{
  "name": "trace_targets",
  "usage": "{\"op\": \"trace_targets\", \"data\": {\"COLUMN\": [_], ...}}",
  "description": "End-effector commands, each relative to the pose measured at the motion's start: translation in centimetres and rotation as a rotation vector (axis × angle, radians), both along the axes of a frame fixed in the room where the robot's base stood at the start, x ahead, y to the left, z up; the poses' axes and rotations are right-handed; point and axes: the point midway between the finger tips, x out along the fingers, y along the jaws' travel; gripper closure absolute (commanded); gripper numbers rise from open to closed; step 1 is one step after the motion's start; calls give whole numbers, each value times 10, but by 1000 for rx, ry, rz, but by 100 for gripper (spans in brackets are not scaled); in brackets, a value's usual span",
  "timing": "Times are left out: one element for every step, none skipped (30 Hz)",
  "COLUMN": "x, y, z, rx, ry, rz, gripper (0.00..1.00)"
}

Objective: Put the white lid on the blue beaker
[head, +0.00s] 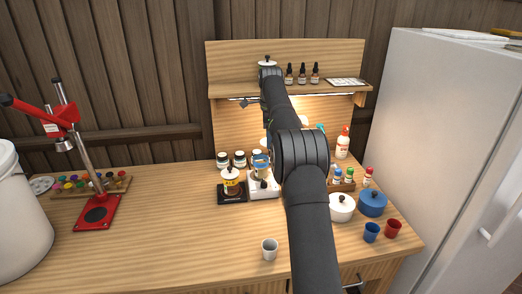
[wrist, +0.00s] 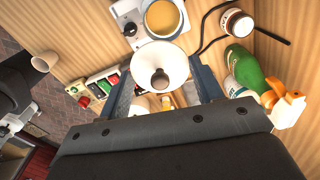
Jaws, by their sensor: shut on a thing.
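The white lid (wrist: 158,78), round with a dark knob, is between the two fingers of my gripper (wrist: 166,88) in the wrist view. My gripper is shut on it. The beaker (wrist: 148,18), with a thin bluish-grey rim and tan liquid, is open on a white hot plate, just past the lid in that view. The lid overlaps the beaker's near edge in the picture; I cannot tell the height between them. In the head view the beaker (head: 261,168) shows left of my arm, which hides most of my gripper and the held lid.
The hot plate (head: 263,188) stands beside a dark scale with a jar (head: 231,181). A shelf (head: 330,90) is above. A cup (head: 269,249) stands in front; the left-middle counter is clear.

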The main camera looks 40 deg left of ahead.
Motion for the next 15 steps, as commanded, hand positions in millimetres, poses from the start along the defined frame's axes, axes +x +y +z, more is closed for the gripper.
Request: {"op": "trace_targets", "data": {"x": [-3, -4, -4, -5, -5, -6, -7, -7, -7, -7, -7, -7, -8, -7, -8], "y": [11, 15, 20, 23, 26, 29, 30, 32, 32, 32, 32, 32, 32, 32, 32], "z": [-8, -10, -13, -15, -16, -18, -19, -20, -21, -23, -26, -32, -36, -40, -47], "rx": [-1, -1, -1, -1, 0, -1, -1, -1, -1, -1, -1, -1, -3, -2, -3], "ry": [1, 1, 1, 1, 0, 1, 1, 1, 1, 1, 2, 2, 3, 1, 2], "rz": [2, 2, 1, 1, 0, 0, 0, -1, -1, -1, -1, -1, -2, -1, -2], "gripper": [61, 61, 61, 61, 61, 61, 61, 61, 61, 61, 61, 61, 61, 61, 61]}}
